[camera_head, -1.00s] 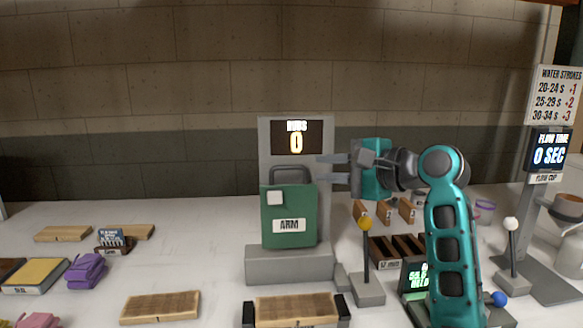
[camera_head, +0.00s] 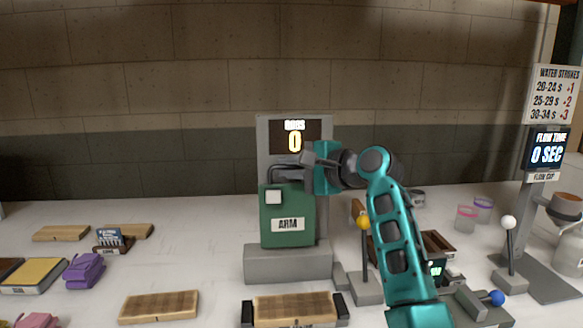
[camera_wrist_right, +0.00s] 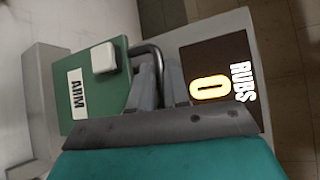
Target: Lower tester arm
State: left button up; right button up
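The tester arm (camera_head: 274,221) is a green block labelled ARM with a white pad and a dark loop handle on top. It stands upright on a grey base (camera_head: 290,265), against the grey post. In the right wrist view the green arm (camera_wrist_right: 90,116) is at the left, and its handle (camera_wrist_right: 149,48) runs between my fingers. My right gripper (camera_head: 306,160) is at the handle, above the arm's right side. Its fingers (camera_wrist_right: 160,85) are close together on the handle's bar. The post's screen (camera_head: 281,137) reads RUBS 0. My left gripper is not in view.
A wooden block (camera_head: 295,309) in a dark holder lies before the tester. A yellow-knobbed lever (camera_head: 364,224) stands right, close to my right arm. A water station with a flow time screen (camera_head: 546,151) is far right. Wooden blocks and a purple item (camera_head: 84,269) lie left.

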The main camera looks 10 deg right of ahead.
grip_shut()
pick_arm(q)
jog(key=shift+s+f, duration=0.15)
pick_arm(e)
jog(key=shift+s, duration=0.15)
pick_arm(q)
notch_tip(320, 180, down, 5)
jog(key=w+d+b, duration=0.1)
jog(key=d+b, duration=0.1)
jog(key=b, duration=0.7)
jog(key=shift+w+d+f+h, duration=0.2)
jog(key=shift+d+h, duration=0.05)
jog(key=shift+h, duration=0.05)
pick_arm(e)
jog(key=s+f+n+t+y, duration=0.3)
jog(key=s+f+n, duration=0.1)
jog(key=s, duration=0.7)
jog(key=shift+n+t+y, duration=0.3)
jog(key=shift+n+y, duration=0.1)
